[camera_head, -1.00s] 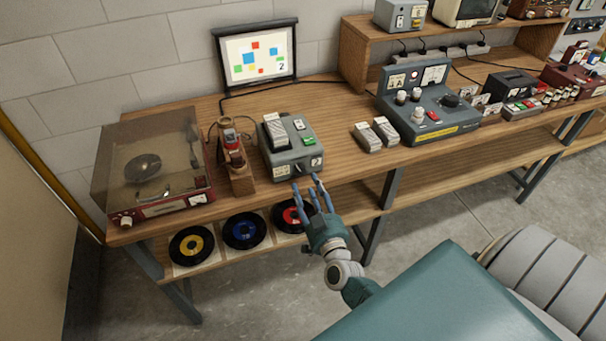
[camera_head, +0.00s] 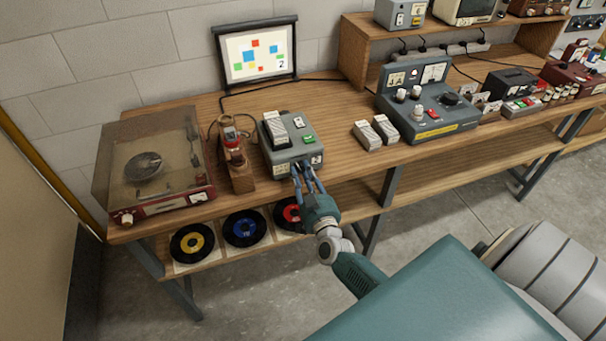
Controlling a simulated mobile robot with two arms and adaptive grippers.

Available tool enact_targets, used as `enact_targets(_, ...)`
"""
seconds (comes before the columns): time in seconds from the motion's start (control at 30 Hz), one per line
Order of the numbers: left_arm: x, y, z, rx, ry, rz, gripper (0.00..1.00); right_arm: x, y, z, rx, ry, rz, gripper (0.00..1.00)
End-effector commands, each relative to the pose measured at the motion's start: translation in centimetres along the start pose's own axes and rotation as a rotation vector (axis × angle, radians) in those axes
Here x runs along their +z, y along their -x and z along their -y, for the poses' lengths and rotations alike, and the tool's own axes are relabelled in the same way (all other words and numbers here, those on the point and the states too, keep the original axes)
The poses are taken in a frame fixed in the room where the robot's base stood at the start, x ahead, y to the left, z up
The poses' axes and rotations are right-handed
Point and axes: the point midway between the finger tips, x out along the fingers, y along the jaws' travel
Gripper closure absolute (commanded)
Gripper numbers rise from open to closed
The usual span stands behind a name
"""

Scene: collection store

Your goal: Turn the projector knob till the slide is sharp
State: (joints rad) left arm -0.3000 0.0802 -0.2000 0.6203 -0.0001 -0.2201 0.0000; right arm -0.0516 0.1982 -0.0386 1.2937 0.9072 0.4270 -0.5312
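The grey projector (camera_head: 291,146) stands near the front edge of the wooden bench, with a slide holder and a green button on top. Behind it, the small screen (camera_head: 257,55) shows coloured squares and a figure 2; it is too small to judge fine sharpness. My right gripper (camera_head: 300,167) is up against the projector's front face, fingers pointing at it. Its fingertips sit close together where the knob would be. The knob is hidden by the fingers, so I cannot tell whether they grip it. My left gripper is out of view.
A wooden stand with a red-topped item (camera_head: 237,160) is just left of the projector. A record player (camera_head: 155,170) is farther left. Two slide boxes (camera_head: 376,132) and a grey control console (camera_head: 428,108) are to the right. Records (camera_head: 245,229) lie on the shelf below.

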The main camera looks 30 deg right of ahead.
Motion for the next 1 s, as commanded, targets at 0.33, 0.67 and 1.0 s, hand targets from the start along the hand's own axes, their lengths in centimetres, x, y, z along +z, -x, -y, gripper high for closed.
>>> enact_targets(0.33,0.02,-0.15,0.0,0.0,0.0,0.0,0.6,0.45,0.21,0.11,0.001,-0.201,0.02,1.0)
enact_targets(0.67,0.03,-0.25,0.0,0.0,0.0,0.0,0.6,0.61,0.28,0.18,0.002,-0.336,0.031,1.0)
enact_targets(1.0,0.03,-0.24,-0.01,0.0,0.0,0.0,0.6,0.52,0.25,0.17,0.002,-0.334,0.029,0.56)
